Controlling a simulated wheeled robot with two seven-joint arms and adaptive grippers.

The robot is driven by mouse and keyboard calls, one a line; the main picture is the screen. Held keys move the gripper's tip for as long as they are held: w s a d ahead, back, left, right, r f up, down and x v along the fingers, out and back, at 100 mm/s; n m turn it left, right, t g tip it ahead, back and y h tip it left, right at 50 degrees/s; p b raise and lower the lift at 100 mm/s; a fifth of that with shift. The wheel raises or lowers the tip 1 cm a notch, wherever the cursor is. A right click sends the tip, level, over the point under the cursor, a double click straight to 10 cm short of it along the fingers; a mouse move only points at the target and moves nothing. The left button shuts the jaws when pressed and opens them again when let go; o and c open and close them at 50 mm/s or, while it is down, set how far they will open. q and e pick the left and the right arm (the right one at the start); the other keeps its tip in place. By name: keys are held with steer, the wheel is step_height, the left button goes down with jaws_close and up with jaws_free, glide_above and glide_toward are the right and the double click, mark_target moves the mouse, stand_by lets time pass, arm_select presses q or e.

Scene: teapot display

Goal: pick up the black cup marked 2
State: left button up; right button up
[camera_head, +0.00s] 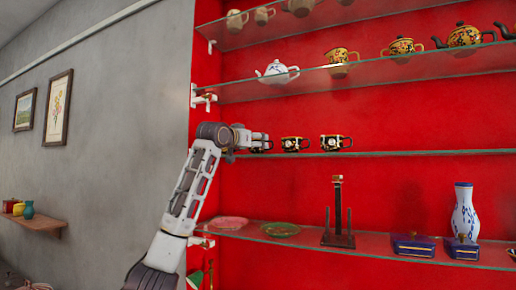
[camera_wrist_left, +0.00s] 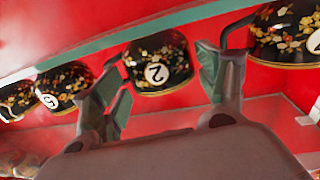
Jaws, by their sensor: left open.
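A black cup with a floral pattern and a white disk reading 2 (camera_wrist_left: 157,72) shows in the left wrist view, tilted in the picture, between the two fingers of my left gripper (camera_wrist_left: 160,82). The fingers are open, and I cannot tell whether either touches it. Other black cups stand to its left (camera_wrist_left: 66,86) and right (camera_wrist_left: 285,38) in that view; their numbers are hard to read. In the head view my left gripper (camera_head: 256,139) is at the left end of the black cup row, largely covering a cup there. Two black cups (camera_head: 294,144) (camera_head: 335,142) stand to its right.
The glass shelf (camera_head: 430,153) is clear right of the cups. The shelf above (camera_head: 235,91) holds a white teapot (camera_head: 277,72) and yellow floral ware. The shelf below holds plates (camera_head: 280,229), a dark stand (camera_head: 338,240), blue boxes (camera_head: 413,245) and a vase (camera_head: 464,212).

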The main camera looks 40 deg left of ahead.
arm_select(q)
steer(key=shift+p+x, duration=0.6)
steer(key=shift+x, duration=0.5)
steer(key=shift+w+a+r, duration=0.1)
steer(key=shift+w+a, duration=0.05)
steer(key=shift+w, duration=0.5)
steer(key=shift+c, duration=0.3)
steer(key=c, duration=0.6)
steer(key=shift+r, duration=0.2)
steer(key=shift+r, duration=4.85)
